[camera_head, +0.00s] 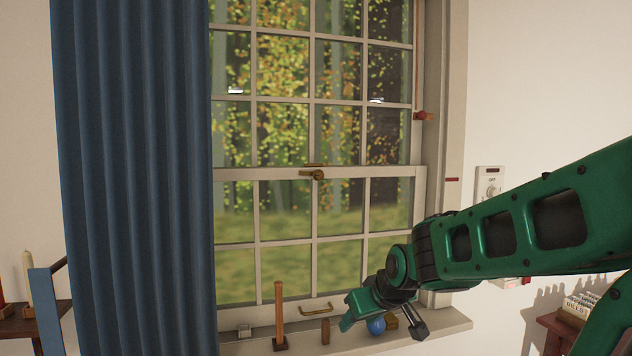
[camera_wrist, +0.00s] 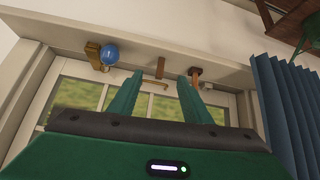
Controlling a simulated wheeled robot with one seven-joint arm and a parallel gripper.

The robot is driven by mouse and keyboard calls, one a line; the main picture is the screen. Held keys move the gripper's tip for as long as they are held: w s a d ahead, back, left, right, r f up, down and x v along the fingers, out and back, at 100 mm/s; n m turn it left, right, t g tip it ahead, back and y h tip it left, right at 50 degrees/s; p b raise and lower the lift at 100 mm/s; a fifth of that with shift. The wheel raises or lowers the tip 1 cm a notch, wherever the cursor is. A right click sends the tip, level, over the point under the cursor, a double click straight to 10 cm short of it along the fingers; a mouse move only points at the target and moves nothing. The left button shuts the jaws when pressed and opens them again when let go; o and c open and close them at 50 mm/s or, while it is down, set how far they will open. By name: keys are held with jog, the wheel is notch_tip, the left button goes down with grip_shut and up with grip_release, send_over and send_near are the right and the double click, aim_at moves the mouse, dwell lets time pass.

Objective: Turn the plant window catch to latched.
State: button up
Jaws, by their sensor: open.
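The brass window catch (camera_head: 317,174) sits on the meeting rail, at the middle of the window (camera_head: 345,173). Its short lever points left along the rail, and a brass plate shows just above it. I cannot tell whether the lever engages that plate. My gripper (camera_head: 347,322) is low at the right, in front of the lower sash and near the sill, well below and right of the catch. In the wrist view my gripper (camera_wrist: 161,76) has its two green fingers apart with nothing held between them. The catch is not visible in the wrist view.
A blue curtain (camera_head: 135,180) covers the window's left. The space before the catch looks clear.

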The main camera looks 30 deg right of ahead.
jog(key=w+r+n+t, duration=0.2)
jog(key=w+r+t, duration=0.2)
jog(key=w+r, duration=0.3)
jog(key=t+h, duration=0.3)
jog(key=t, duration=0.7)
send_near(319, 175)
jog(key=shift+m, duration=0.3)
jog(key=x, duration=1)
jog(key=shift+w, duration=0.2)
jog(key=shift+r, duration=0.1)
jog(key=c, duration=1)
